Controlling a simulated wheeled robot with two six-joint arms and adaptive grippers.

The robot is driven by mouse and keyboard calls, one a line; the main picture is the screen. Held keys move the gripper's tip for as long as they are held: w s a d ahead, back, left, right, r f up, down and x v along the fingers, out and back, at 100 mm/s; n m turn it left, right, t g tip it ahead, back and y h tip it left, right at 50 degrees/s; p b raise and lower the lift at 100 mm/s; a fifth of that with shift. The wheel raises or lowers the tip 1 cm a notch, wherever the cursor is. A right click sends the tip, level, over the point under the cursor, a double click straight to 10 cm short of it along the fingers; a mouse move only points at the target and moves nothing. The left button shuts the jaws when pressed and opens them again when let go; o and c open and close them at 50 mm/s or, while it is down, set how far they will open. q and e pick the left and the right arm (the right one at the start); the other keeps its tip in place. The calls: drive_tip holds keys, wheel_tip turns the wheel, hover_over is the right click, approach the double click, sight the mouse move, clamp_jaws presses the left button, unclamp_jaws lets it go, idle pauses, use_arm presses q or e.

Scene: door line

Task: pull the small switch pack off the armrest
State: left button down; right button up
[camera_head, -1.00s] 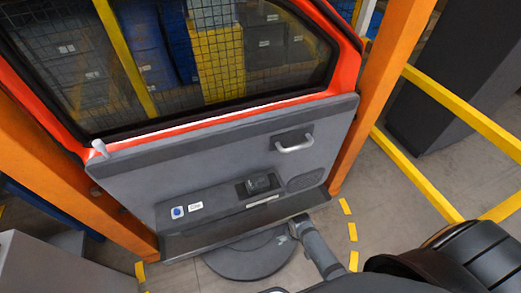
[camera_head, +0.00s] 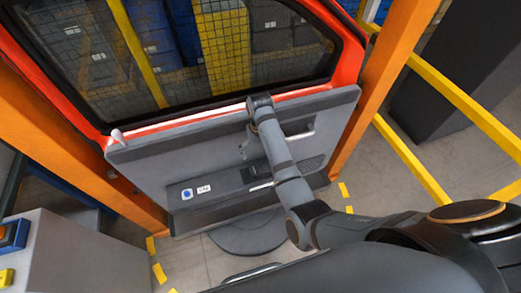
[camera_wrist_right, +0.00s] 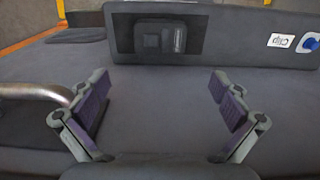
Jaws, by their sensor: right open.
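The small dark switch pack (camera_head: 251,174) sits in a black recess on the grey armrest (camera_head: 222,186) of the door panel. My right forearm covers part of it in the head view. In the right wrist view the switch pack (camera_wrist_right: 160,38) is at the top middle, in its recess on the armrest (camera_wrist_right: 240,32). My right gripper (camera_wrist_right: 161,84) is open and empty, its two purple-padded fingers wide apart over the grey panel, short of the pack. In the head view the right gripper (camera_head: 244,148) is mostly hidden by its wrist, above the pack. The left gripper is out of view.
A pull handle (camera_wrist_right: 45,92) lies beside the left finger in the wrist view. A blue button (camera_head: 187,194) and a white label (camera_head: 204,189) are on the armrest. An orange door post (camera_head: 365,85) and yellow rails (camera_head: 450,90) stand to the right.

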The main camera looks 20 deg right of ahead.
sight(260, 166)
wheel_tip(260, 166, down, 10)
drive_tip(key=shift+f+p, duration=0.25)
drive_tip(key=shift+p, duration=0.05)
drive_tip(key=c, duration=1.7)
drive_tip(key=shift+o, duration=0.2)
drive_tip(key=shift+w+r+p, duration=0.1)
drive_tip(key=shift+r+p, duration=0.15)
drive_tip(key=shift+p, duration=0.05)
drive_tip(key=shift+r, duration=0.2)
drive_tip(key=shift+r+p, duration=0.1)
drive_tip(key=shift+p, duration=0.2)
